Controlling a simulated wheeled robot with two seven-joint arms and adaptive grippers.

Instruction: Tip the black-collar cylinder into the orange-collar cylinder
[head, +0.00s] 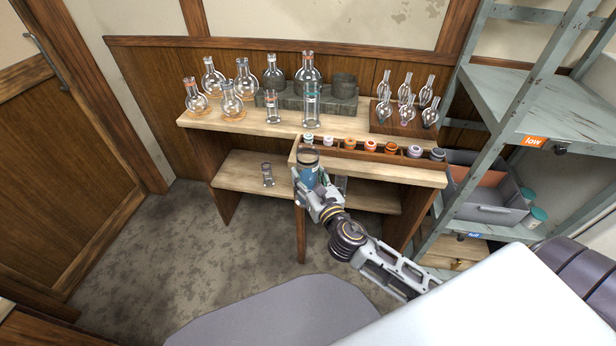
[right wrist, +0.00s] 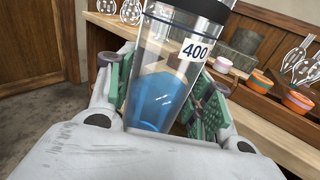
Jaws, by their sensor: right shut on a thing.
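The black-collar cylinder (right wrist: 160,85) is clear, carries a "400" label and holds blue liquid in its lower part. My right gripper (head: 316,186) is shut on it, with green pads on both sides of it in the right wrist view. In the head view the cylinder (head: 308,168) is at the front edge of the table, its lower part partly hidden by the gripper. Clear cylinders stand on the table behind, a small one (head: 273,107) and a taller one with a teal band (head: 311,108). I cannot tell which one has an orange collar. My left gripper is out of view.
Several round flasks (head: 231,100) stand at the table's left, near a grey stone-like block (head: 345,103). A wooden rack (head: 330,152) of coloured rings runs along the front. Another small glass (head: 267,175) stands on the lower shelf. A metal shelf unit (head: 505,90) bounds the right.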

